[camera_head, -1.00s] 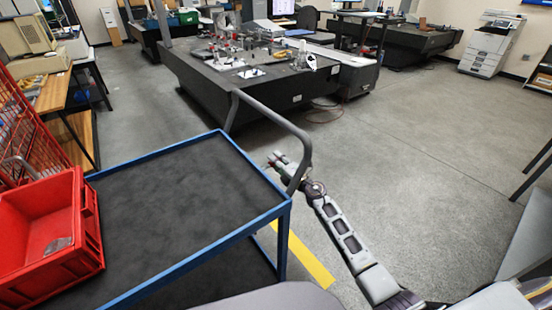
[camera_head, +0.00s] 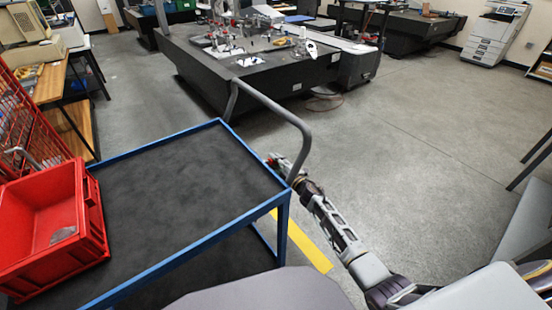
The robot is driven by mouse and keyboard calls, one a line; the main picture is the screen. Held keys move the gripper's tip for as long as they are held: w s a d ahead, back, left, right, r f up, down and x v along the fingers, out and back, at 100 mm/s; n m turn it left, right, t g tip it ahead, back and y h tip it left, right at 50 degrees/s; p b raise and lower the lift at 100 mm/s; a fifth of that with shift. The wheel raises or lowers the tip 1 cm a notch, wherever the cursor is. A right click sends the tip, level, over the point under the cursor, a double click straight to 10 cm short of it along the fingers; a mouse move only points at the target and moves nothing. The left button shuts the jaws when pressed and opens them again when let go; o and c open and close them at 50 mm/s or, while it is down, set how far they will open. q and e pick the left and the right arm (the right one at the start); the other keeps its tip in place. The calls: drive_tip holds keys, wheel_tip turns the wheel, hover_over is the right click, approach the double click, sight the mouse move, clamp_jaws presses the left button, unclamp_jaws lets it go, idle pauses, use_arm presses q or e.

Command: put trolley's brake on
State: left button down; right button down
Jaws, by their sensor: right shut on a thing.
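The trolley (camera_head: 258,215) has a blue frame, a dark top deck and a grey tubular push handle (camera_head: 278,113) at its far right end. My right arm reaches in from the lower right. My right gripper (camera_head: 275,163) is at the deck's right end, beside the handle's near post and partly hidden by the trolley's rim and the handle. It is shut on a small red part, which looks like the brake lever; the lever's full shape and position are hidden. My left gripper is not in view.
A red crate (camera_head: 82,222) stands on the trolley's left side, with a red wire cage behind it. A dark granite table (camera_head: 200,72) with instruments stands beyond the handle. Yellow floor tape (camera_head: 308,248) runs beside the trolley.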

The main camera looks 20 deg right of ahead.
drive_tip(key=shift+s+a+f+m, duration=0.1)
drive_tip(key=shift+f+m, duration=0.2)
drive_tip(key=shift+f, duration=0.05)
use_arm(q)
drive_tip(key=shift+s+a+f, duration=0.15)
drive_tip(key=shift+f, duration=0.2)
use_arm(e)
drive_tip(key=shift+f, duration=0.1)
drive_tip(key=shift+a, duration=0.1)
drive_tip(key=c, duration=1.2)
unclamp_jaws()
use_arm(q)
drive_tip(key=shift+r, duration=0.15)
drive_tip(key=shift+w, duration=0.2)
use_arm(e)
drive_tip(key=shift+s, duration=0.2)
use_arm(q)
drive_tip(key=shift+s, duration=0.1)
use_arm(e)
drive_tip(key=v, duration=1.1)
drive_tip(key=shift+s, duration=0.3)
